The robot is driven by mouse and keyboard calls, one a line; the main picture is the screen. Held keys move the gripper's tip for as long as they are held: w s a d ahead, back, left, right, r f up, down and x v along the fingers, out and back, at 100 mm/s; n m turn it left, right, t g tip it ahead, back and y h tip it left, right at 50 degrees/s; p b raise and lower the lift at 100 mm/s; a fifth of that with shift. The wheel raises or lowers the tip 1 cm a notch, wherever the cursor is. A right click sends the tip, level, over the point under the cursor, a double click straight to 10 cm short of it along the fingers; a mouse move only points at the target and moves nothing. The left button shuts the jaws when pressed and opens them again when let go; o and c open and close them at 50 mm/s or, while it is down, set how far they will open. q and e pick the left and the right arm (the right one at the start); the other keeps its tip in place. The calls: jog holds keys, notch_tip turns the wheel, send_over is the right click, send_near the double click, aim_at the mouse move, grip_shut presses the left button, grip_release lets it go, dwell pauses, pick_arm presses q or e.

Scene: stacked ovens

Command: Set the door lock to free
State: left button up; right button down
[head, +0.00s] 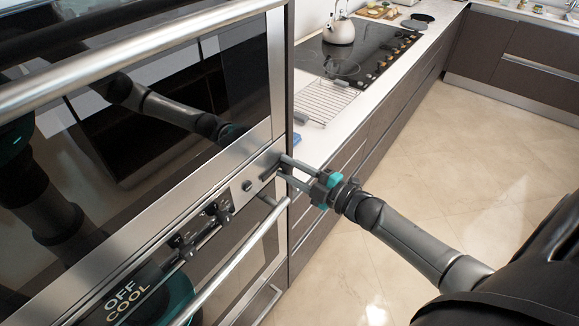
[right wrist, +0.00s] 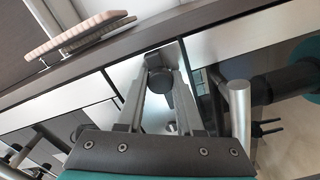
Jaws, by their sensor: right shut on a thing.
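The upper oven's steel control panel (head: 222,180) runs beneath its glass door. Near its right end is a dark lock knob (head: 268,173). My right gripper (head: 281,168) reaches it from the right and is shut on it. In the right wrist view the fingers (right wrist: 160,82) close around a dark round knob end (right wrist: 157,62). The fingers partly hide the knob, and I cannot read its setting. My left gripper does not show clearly; dark arm shapes at the left appear as reflections in the oven glass.
A small round button (head: 247,185) sits left of the knob. The lower oven's bar handle (head: 240,262) passes close below my right gripper. A counter with a wire rack (head: 325,100), a hob (head: 352,55) and a kettle (head: 339,30) lies behind. The tiled floor (head: 470,165) at right is open.

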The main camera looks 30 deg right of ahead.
dwell(0.4)
jog(key=c, duration=0.8)
grip_release()
jog(key=shift+c, duration=0.2)
jog(key=v, duration=1.5)
jog(key=shift+d, duration=0.15)
jog(key=shift+s, duration=0.1)
jog(key=s+f+m+g+h+b, duration=0.3)
jog(key=s+f+m+h, duration=0.15)
jog(key=f, duration=1.05)
jog(key=s+f+m+g+h+b, duration=0.3)
jog(key=f+m, duration=0.3)
jog(key=f, duration=1)
jog(key=s+a+f+m+g+b, duration=0.2)
jog(key=s+a+f+g, duration=0.2)
jog(key=s+a+f, duration=0.3)
jog(key=s+a+f+m+g+b, duration=0.2)
jog(key=s+a+f+g, duration=0.3)
jog(key=s+f, duration=0.8)
jog(key=shift+s+a+f+g+y+b, duration=0.35)
jog(key=shift+a+f+b, duration=0.1)
jog(key=shift+a, duration=0.55)
